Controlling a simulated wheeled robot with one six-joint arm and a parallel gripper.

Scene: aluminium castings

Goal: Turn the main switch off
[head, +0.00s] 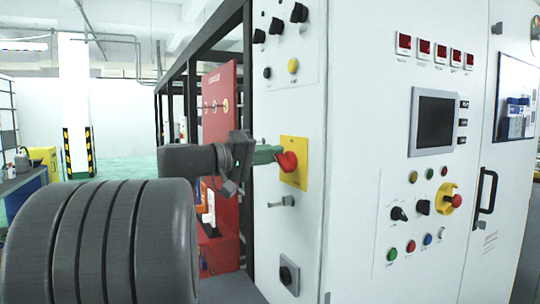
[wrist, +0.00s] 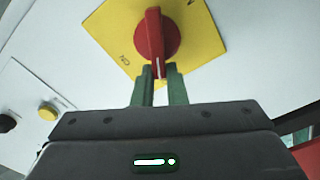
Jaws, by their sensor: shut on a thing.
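The main switch is a red rotary knob (head: 288,161) on a yellow square plate (head: 300,150), on the narrow side face of the white cabinet. In the wrist view the red knob (wrist: 155,36) sits on the yellow plate (wrist: 112,30), with "ON" lettering at the plate's lower left. My gripper (head: 277,154) reaches the knob from the left. Its two green fingers (wrist: 160,76) are shut on the lower end of the knob's handle, one on each side. The handle points toward my gripper in the wrist view. The fingertips partly hide the handle's end.
A small latch (head: 283,202) and a black rotary switch (head: 289,275) sit below the plate. Black selector knobs (head: 277,26) and a yellow button (head: 293,66) are above. The front face holds a screen (head: 433,122), buttons and a red emergency stop (head: 456,200). A red panel (head: 220,130) stands behind my gripper.

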